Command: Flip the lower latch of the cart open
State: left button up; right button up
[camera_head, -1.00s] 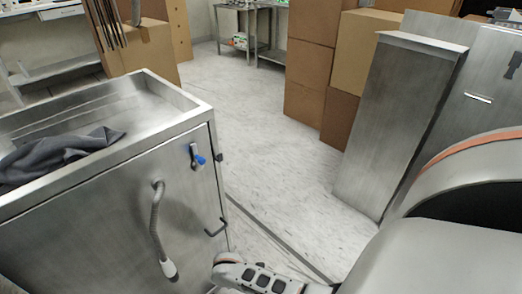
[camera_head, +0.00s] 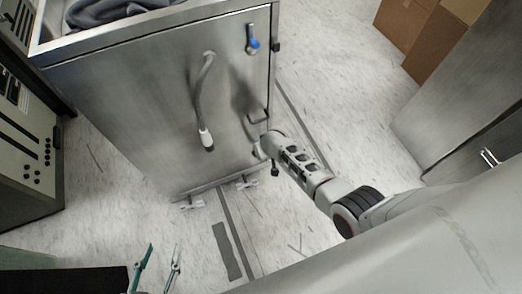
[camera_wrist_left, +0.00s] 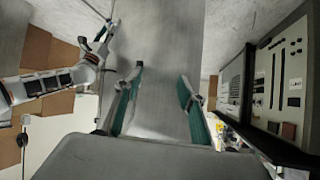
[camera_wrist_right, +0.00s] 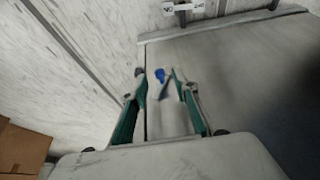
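The metal cart (camera_head: 150,90) stands ahead, with the upper blue-handled latch (camera_head: 252,45) near its top right corner. The right gripper blocks the lower latch in the head view. In the right wrist view, the lower latch (camera_wrist_right: 162,80) has a blue end and shows between the parted fingertips of my right gripper (camera_wrist_right: 159,75). I cannot tell whether they touch it. My left gripper (camera_head: 158,262) is open and empty at the bottom left; it also shows in the left wrist view (camera_wrist_left: 160,76).
A control cabinet (camera_head: 30,155) stands at the left, cardboard boxes (camera_head: 420,35) at the upper right. Floor is clear in front of the cart.

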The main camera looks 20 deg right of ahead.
pick_arm(q)
jog(key=shift+w+d+r+t+b, duration=0.35)
jog(key=shift+d+r+b, duration=0.25)
jog(key=shift+d, duration=0.2)
pick_arm(e)
jog(key=shift+x, duration=1.2)
jog(key=shift+w, duration=0.15)
grip_shut()
jog(key=shift+d, duration=0.1)
